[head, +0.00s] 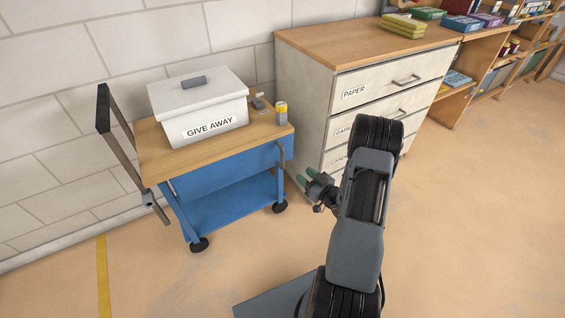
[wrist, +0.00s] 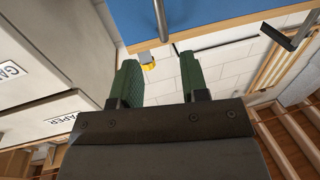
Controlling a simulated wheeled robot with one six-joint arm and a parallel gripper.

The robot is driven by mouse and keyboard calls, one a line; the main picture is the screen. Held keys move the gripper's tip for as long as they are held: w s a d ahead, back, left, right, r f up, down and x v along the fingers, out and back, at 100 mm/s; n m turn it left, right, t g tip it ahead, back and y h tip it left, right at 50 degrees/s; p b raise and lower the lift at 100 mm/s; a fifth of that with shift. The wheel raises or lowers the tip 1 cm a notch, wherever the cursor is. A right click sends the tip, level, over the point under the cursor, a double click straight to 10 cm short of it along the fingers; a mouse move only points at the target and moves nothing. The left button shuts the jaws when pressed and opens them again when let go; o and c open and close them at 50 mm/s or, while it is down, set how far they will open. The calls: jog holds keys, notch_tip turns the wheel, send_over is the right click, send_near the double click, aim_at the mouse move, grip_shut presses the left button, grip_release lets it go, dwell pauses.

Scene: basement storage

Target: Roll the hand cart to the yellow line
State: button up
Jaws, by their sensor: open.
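The hand cart (head: 225,203) is blue with a wooden top and dark wheels, and stands against the wall. Its long push handle (head: 125,135) rises at the left end. A small grey grab bar (head: 282,153) is on the right end. The yellow line (head: 103,277) runs along the floor left of the cart. My gripper (head: 306,176) is open and empty, just right of the cart's right end. In the wrist view, the grab bar (wrist: 162,18) shows beyond and between the green fingertips of my gripper (wrist: 156,62), apart from them.
A white lidded box marked GIVE AWAY (head: 203,117), a yellow-topped battery (head: 281,112) and a small grey item (head: 258,101) sit on the cart. A drawer cabinet (head: 300,92) stands close on the right. The floor between cart and line is clear.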

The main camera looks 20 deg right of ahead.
aim_at(282, 166)
jog(key=b+x, duration=0.2)
jog(key=x, duration=1.1)
jog(key=shift+c, duration=0.2)
grip_shut()
